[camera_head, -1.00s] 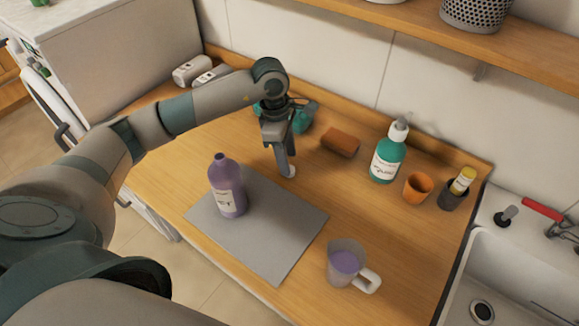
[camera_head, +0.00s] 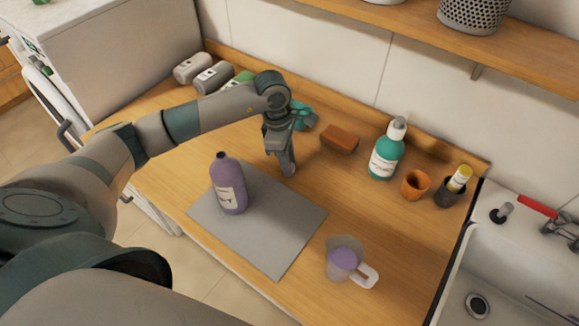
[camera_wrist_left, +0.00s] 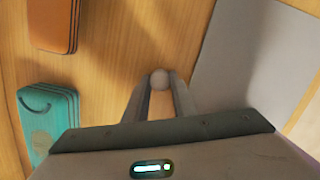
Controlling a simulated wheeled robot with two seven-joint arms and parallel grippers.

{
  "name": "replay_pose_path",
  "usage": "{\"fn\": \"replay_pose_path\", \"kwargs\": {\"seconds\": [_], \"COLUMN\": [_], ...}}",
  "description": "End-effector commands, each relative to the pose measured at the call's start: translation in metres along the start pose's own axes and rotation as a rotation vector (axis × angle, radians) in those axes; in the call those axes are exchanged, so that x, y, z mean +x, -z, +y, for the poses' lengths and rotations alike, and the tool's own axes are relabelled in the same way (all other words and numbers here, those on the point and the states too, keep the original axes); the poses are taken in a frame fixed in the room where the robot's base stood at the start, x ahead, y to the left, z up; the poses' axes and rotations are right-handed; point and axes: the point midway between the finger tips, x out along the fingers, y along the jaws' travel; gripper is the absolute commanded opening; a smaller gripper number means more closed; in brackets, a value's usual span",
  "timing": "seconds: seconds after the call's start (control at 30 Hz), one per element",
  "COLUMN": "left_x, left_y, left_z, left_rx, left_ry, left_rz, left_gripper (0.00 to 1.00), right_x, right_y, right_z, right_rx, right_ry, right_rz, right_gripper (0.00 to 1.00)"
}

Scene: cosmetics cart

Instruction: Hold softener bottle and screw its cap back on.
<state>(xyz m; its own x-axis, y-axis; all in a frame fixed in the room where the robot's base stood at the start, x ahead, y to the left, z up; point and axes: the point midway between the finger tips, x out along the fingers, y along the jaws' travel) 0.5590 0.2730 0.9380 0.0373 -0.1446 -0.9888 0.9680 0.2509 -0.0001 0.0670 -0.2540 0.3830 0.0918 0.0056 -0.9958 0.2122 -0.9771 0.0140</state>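The purple softener bottle (camera_head: 228,190) stands upright and uncapped on the grey mat (camera_head: 272,252). My left gripper (camera_head: 287,170) points down at the wood beyond the mat's far edge, to the right of the bottle. In the left wrist view, a small pale round cap (camera_wrist_left: 160,79) sits between the tips of my left gripper (camera_wrist_left: 160,84). The fingers are parted by about the cap's width; I cannot tell whether they press on it. In the head view, the gripper hides the cap. My right gripper is not in view.
A measuring jug (camera_head: 338,270) with purple liquid stands at the mat's right. A brown block (camera_head: 340,140), a teal pump bottle (camera_head: 386,156), an orange cup (camera_head: 415,186) and a dark holder (camera_head: 448,194) stand along the back. A teal sponge (camera_wrist_left: 48,120) lies near the gripper.

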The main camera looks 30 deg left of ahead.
Motion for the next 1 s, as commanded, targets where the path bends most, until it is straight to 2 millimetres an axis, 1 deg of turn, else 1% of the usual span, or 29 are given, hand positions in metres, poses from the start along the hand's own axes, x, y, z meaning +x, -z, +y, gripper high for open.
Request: {"fn": "replay_pose_path", "kwargs": {"seconds": [0.27,0.43,0.57,0.7,0.73,1.0], "left_x": [0.0,-0.006,-0.017,-0.036,-0.039,-0.062], "left_y": [0.0,-0.001,-0.002,-0.006,-0.009,-0.062], "left_z": [0.0,0.001,0.001,0.002,0.0,-0.024], "left_rx": [0.0,0.0,0.001,0.002,0.004,0.007], "left_ry": [-0.001,-0.003,-0.004,-0.007,-0.004,-0.004], "left_rz": [0.0,-0.001,-0.001,-0.001,-0.002,-0.004], "left_gripper": [0.03,0.03,0.03,0.03,0.03,0.03], "right_x": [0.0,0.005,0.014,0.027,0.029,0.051], "right_y": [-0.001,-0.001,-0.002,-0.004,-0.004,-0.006], "right_z": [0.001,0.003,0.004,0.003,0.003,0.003], "right_rx": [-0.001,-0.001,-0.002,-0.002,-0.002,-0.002], "right_ry": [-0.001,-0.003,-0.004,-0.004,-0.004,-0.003], "right_rz": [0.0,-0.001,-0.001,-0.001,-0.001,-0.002], "right_gripper": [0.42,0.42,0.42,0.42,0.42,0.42]}}
